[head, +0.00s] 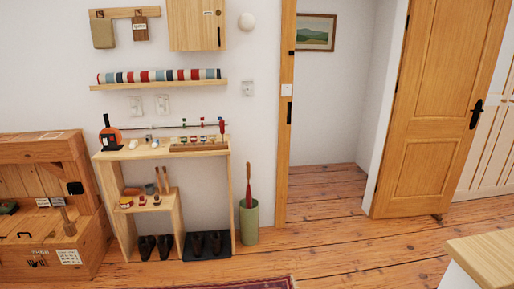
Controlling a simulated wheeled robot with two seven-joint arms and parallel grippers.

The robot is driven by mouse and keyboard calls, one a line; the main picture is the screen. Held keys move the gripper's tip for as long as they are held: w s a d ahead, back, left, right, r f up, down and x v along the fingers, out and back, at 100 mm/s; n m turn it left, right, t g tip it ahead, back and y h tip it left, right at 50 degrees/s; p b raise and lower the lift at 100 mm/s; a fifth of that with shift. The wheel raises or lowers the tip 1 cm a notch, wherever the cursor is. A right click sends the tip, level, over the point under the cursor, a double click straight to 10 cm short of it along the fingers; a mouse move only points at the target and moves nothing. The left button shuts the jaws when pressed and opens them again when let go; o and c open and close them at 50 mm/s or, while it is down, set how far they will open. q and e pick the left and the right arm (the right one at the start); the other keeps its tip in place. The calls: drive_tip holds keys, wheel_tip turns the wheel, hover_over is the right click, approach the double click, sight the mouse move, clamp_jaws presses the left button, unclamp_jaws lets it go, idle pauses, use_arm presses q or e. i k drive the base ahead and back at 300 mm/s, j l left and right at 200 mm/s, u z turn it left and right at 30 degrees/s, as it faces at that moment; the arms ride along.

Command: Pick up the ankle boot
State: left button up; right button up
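Two pairs of dark footwear stand at floor level under the wooden shelf unit in the head view. The left pair (147,247) is dark brown or black and stands inside the lower opening. The right pair (197,244) stands on a black mat (208,256). They are too small and dark to tell which is the ankle boot. Neither of my grippers is in view.
The shelf unit (230,196) carries small items on its top and inner step. A green umbrella stand (249,223) is to its right, and a wooden bench (90,243) to its left. A counter corner (488,257) is at lower right.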

sight(216, 237)
drive_tip(key=i+u, duration=0.15)
drive_tip(key=i, duration=0.45)
drive_tip(key=i+l+u, duration=0.15)
drive_tip(key=i, duration=0.45)
drive_tip(key=i+l+u, duration=0.2)
drive_tip(key=i, duration=0.4)
